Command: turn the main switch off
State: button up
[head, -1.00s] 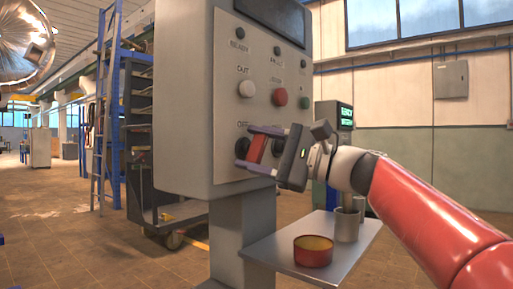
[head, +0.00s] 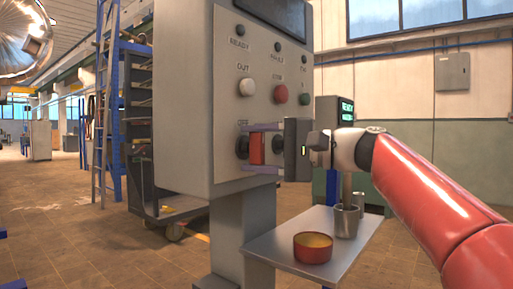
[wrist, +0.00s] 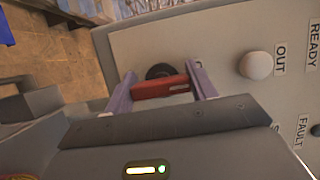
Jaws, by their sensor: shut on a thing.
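The main switch's red handle (head: 257,149) stands out from a black round base (head: 242,147) at the lower left of the grey control panel (head: 225,75). The handle looks upright in the head view. My gripper (head: 262,148) is shut on it, one purple finger above and one below. In the wrist view the red handle (wrist: 160,87) lies between the two fingers (wrist: 161,92), with the black base (wrist: 158,71) just behind it.
A white OUT button (head: 247,87) and a red button (head: 281,94) sit above my gripper. Below the panel a shelf (head: 283,243) carries a red-and-yellow round container (head: 313,249) and a metal cup (head: 346,222).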

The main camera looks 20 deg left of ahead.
jog(key=shift+f, duration=0.1)
jog(key=o, duration=1)
jog(key=shift+d, duration=0.15)
jog(key=d, duration=0.7)
jog(key=shift+d+b, duration=0.3)
jog(key=shift+b, duration=0.05)
jog(key=shift+d, duration=0.1)
